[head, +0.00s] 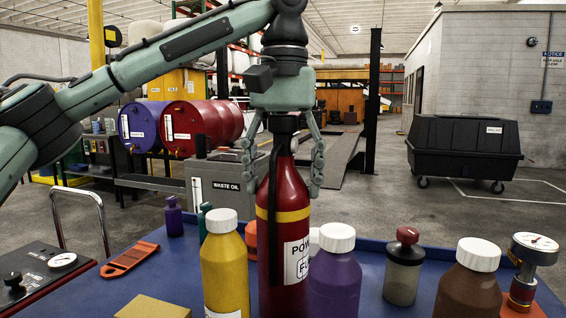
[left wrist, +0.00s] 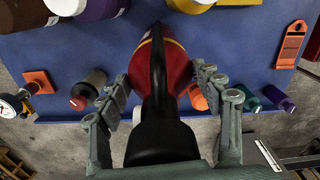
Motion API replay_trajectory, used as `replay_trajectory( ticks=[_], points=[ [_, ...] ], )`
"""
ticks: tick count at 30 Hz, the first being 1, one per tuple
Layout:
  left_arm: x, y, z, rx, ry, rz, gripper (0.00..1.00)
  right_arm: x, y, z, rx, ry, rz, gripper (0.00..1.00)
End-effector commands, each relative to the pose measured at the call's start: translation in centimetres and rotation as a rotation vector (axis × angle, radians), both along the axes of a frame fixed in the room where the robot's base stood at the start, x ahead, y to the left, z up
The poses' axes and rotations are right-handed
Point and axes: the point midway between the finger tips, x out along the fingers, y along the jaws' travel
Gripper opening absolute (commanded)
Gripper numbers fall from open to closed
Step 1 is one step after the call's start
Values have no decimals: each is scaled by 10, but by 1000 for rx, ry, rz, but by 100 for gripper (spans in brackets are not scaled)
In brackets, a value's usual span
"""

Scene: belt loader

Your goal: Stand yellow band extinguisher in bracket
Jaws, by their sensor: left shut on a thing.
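The red extinguisher with a yellow band (head: 291,216) is upright over the blue table, with a black head and hose and a white label. It also shows from above in the left wrist view (left wrist: 177,68). My left gripper (head: 283,188) points down over its top, shut on it, with one finger on each side of the upper body. The extinguisher's base is cut off by the frame, so I cannot tell whether it touches the table. I cannot make out a bracket for certain; an orange part (head: 251,238) shows just behind the extinguisher. My right gripper is not in view.
Close by on the blue table (head: 375,270) stand a yellow bottle (head: 225,268), a purple bottle (head: 334,280), a brown bottle (head: 468,288) and a red-capped jar (head: 404,270). A gauge (head: 534,244) is at right; a slotted orange plate (head: 130,258) lies left.

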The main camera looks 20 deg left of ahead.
Motion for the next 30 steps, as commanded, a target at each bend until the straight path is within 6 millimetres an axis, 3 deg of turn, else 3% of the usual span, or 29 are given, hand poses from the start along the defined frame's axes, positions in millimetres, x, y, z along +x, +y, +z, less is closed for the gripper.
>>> replay_trajectory(
  ticks=[8, 9, 13, 24, 30],
  points=[
    [0, 0, 1, -2, -3, 0, 6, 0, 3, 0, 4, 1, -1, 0],
    [0, 0, -1, 0, 0, 0, 68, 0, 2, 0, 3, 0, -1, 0],
    [0, 0, -1, 0, 0, 0, 84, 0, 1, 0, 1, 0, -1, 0],
    [0, 0, 1, 0, -1, 0, 87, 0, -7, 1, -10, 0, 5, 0],
    [1, -1, 26, 2, -6, 1, 87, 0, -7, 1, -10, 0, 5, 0]
  ],
)
